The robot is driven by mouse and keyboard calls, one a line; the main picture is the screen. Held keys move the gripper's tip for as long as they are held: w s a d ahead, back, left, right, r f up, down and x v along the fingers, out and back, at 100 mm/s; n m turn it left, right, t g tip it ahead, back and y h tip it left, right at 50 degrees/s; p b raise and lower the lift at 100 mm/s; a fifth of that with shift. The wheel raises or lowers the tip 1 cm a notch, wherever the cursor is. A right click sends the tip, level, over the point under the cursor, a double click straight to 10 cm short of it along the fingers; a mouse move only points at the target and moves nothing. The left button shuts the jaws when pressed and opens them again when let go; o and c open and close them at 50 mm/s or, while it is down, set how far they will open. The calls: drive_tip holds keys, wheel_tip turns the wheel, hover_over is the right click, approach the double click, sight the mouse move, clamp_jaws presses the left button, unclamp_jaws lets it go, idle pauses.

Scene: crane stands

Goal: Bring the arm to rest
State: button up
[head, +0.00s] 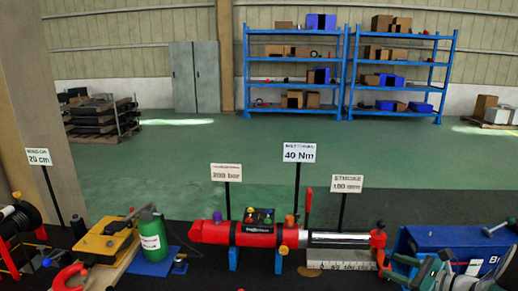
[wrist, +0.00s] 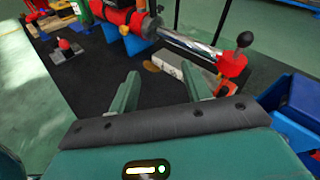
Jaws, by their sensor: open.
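My gripper (wrist: 160,82) shows in the wrist view with its two green fingers well apart and nothing between them. It points over the dark mat, towards the red hydraulic cylinder (wrist: 125,17) and its chrome rod (wrist: 190,42). The fingers look apart from the cylinder and the pale scale block (wrist: 170,64). In the head view, the red cylinder (head: 245,234) lies across the front on blue supports, its chrome rod (head: 338,240) running right to a red end piece. Green parts at the lower right of the head view are likely my arm; its fingertips are not clear there.
A blue box (head: 438,238) stands at the right, close to the green parts; its edge also shows in the wrist view (wrist: 292,105). A green bottle (head: 151,236) and yellow-topped tool (head: 104,240) stand left. Signs on posts rise behind the cylinder. Open green floor lies beyond.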

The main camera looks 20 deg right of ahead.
drive_tip(key=w+a+r+n+g+y, duration=0.1)
drive_tip(key=w+a+r+n+g, duration=0.15)
drive_tip(key=a+n+g, duration=0.75)
drive_tip(key=w+a+r+n+y, duration=0.1)
drive_tip(key=w+a+r+n, duration=0.3)
drive_tip(key=a, duration=1.4)
drive_tip(key=s+a+r+n+h, duration=0.1)
drive_tip(key=s+a+n+h, duration=0.1)
drive_tip(key=s+a+n, duration=0.3)
drive_tip(key=s+a+r+n+h, duration=0.2)
drive_tip(key=s+a+n+h, duration=0.1)
drive_tip(key=a+n, duration=0.6)
drive_tip(key=s+n, duration=0.1)
drive_tip(key=n, duration=0.1)
drive_tip(key=shift+s+a+r+n+t+h, duration=0.2)
drive_tip(key=shift+s+a+n+t+h, duration=0.1)
drive_tip(key=shift+s+n+t, duration=0.1)
drive_tip(key=shift+d, duration=0.15)
